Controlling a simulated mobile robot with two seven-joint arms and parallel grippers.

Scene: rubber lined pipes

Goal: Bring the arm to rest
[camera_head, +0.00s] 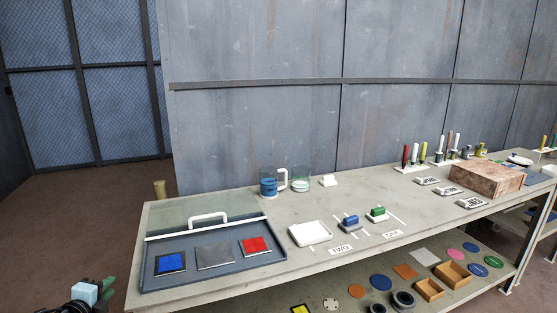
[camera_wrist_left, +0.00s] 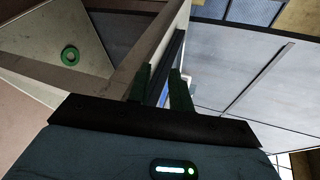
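My left gripper (camera_head: 104,290) is at the bottom left of the head view, partly cut off by the frame edge. It is left of the table's near left corner, apart from the tabletop. In the left wrist view its two dark green fingers (camera_wrist_left: 160,86) stand apart with a gap between them. I see nothing held in the gap; a table edge and wall lie behind it. My right gripper is not in view.
A long grey table (camera_head: 290,235) fills the right side. A tray with blue, grey and red squares (camera_head: 215,257) is nearest my left gripper. A wooden box (camera_head: 487,178) stands farther right. The lower shelf holds discs and rings. Floor (camera_head: 70,220) is open at left.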

